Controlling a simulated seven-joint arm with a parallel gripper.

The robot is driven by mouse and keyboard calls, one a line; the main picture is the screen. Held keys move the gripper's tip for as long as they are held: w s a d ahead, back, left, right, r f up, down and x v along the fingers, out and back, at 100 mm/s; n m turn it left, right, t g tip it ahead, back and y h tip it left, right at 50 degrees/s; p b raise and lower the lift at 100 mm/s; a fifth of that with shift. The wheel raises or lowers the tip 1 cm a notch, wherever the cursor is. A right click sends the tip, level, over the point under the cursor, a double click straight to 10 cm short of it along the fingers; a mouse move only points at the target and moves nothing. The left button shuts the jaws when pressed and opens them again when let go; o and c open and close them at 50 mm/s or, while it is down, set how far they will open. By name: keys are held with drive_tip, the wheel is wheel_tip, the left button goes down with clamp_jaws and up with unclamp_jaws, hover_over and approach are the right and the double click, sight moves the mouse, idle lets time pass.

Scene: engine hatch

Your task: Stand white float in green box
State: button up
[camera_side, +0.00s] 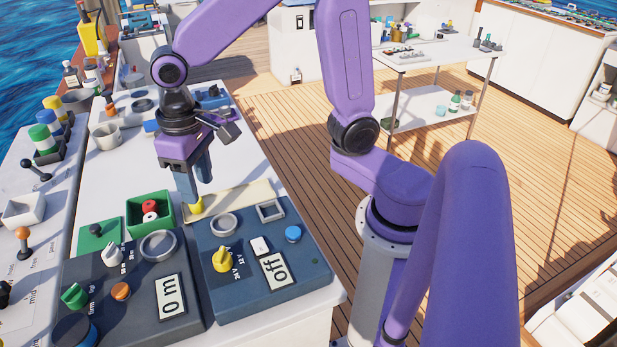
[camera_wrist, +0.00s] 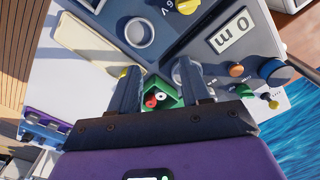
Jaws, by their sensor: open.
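The green box (camera_side: 131,226) stands on the white bench, left of my gripper (camera_side: 196,190) in the side view. A small white float (camera_side: 149,206) and a red one (camera_side: 150,217) are inside it. In the wrist view the green box (camera_wrist: 176,103) shows between my fingers, with the white float (camera_wrist: 161,96) beside the red float (camera_wrist: 150,103). A dark hole shows in the white float's face; I cannot tell whether it stands or lies. My gripper (camera_wrist: 158,76) is open and empty, above the bench and to the box's right in the side view.
A white cup (camera_side: 106,136) stands behind. Bare white bench lies behind the box.

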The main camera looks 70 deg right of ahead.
drive_tip(key=s+d+n, duration=0.4)
drive_tip(key=s+n, duration=0.1)
drive_tip(key=s, duration=0.4)
drive_tip(key=s+d+f+n, duration=0.1)
drive_tip(key=s+d+n, duration=0.3)
drive_tip(key=s, duration=0.4)
drive_tip(key=shift+s+n, duration=0.35)
drive_tip(key=shift+n, duration=0.55)
